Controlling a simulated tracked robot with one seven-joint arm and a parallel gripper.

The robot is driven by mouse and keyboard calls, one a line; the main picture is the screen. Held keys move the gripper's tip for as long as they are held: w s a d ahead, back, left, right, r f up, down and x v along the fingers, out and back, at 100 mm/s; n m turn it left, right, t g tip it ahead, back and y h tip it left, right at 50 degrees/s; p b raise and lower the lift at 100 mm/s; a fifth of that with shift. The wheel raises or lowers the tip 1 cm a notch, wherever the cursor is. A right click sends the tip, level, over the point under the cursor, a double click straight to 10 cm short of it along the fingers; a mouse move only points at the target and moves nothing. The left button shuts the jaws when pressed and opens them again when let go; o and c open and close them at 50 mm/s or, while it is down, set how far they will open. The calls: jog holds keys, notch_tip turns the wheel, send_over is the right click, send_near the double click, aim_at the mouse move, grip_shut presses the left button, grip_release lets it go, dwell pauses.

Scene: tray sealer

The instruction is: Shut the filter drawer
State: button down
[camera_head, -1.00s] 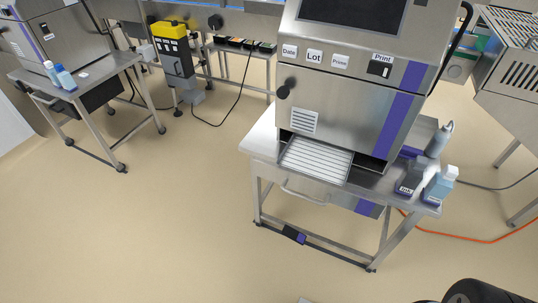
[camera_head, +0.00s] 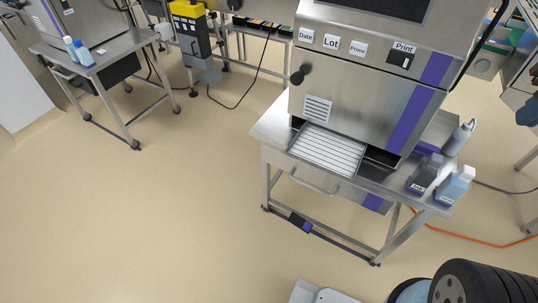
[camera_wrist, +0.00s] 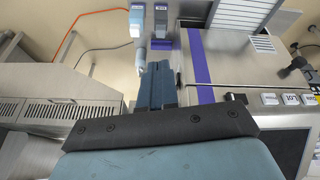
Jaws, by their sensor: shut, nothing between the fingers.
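A shallow drawer with pale slats, which looks like the filter drawer (camera_head: 328,150), sticks out from the lower front of the steel machine (camera_head: 345,100). Its slatted top also shows at the upper right of the wrist view (camera_wrist: 238,14). My gripper (camera_wrist: 158,68) has its two blue fingers together, with nothing between them. It points toward the bottles beside the machine in the wrist view, apart from the drawer. A dark blue part at the right edge of the head view seems to be mine. The drawer's inner end is hidden in the machine.
An ink bottle (camera_head: 422,175), a pale blue bottle (camera_head: 455,185) and a grey bottle (camera_head: 457,138) stand right of the drawer on the steel table (camera_head: 270,125). A bar handle (camera_head: 313,182) sits below the tabletop. An orange cable (camera_head: 470,238) crosses the floor. Floor at left is clear.

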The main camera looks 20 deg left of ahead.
jog(key=w+a+f+n+g+h, duration=0.3)
jog(key=w+a+f+n, duration=0.45)
jog(key=a, duration=0.25)
jog(key=n+t+y, duration=0.2)
jog(key=n+t, duration=1.5)
jog(key=n, duration=0.9)
send_near(268, 157)
jog(key=w, duration=0.7)
jog(key=shift+d+r, duration=0.25)
jog(key=shift+s, duration=0.1)
